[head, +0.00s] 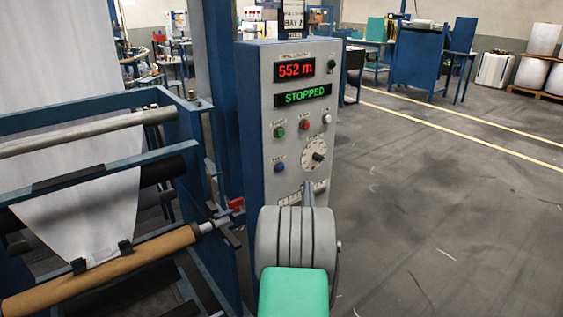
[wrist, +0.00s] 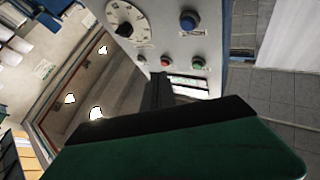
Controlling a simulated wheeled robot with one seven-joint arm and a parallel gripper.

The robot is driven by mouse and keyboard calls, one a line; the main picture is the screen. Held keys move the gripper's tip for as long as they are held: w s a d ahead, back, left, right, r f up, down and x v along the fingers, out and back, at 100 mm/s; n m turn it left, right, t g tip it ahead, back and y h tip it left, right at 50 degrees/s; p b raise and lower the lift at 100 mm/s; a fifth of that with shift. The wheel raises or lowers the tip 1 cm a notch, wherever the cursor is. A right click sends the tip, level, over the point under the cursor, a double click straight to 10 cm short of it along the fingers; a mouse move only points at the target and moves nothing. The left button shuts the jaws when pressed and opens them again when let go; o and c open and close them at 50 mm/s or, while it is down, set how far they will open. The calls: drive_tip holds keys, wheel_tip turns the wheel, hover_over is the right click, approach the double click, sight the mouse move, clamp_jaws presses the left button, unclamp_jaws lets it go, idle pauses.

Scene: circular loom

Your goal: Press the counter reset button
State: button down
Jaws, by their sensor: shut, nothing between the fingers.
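The grey control panel (head: 262,100) shows a red "552 m" display (head: 294,69) above a green "STOPPED" display (head: 303,96). Below sit a green button (head: 279,132), a red button (head: 305,125) and a white button (head: 326,118). A blue button (head: 279,168) sits lower left, beside a round dial (head: 318,155). The button labels are too small to read. The wrist view shows the panel upside down, with the blue button (wrist: 189,20) near the top. My gripper (wrist: 158,82) is shut and empty, in front of the panel. I cannot tell that it touches any button.
The loom frame (head: 180,120) with white fabric (head: 75,90) and a brown roll (head: 110,270) stands close on the left. A red-handled part (head: 236,204) sits between frame and panel. Open grey floor (head: 440,200) lies to the right.

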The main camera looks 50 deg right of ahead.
sight(281, 168)
drive_tip(key=shift+a, duration=0.1)
drive_tip(key=w+d+b, duration=0.2)
drive_tip(key=w+b, duration=0.2)
drive_tip(key=w, duration=0.4)
drive_tip(key=shift+w, duration=0.35)
drive_tip(key=shift+w, duration=0.1)
idle(1.8)
drive_tip(key=shift+w, duration=0.3)
drive_tip(key=shift+w+d+b, duration=0.15)
drive_tip(key=shift+w+b, duration=0.2)
drive_tip(key=shift+w, duration=0.05)
idle(0.6)
drive_tip(key=shift+r, duration=0.1)
drive_tip(key=shift+s+a+p, duration=0.2)
drive_tip(key=shift+s+p, duration=0.1)
drive_tip(key=shift+s, duration=0.55)
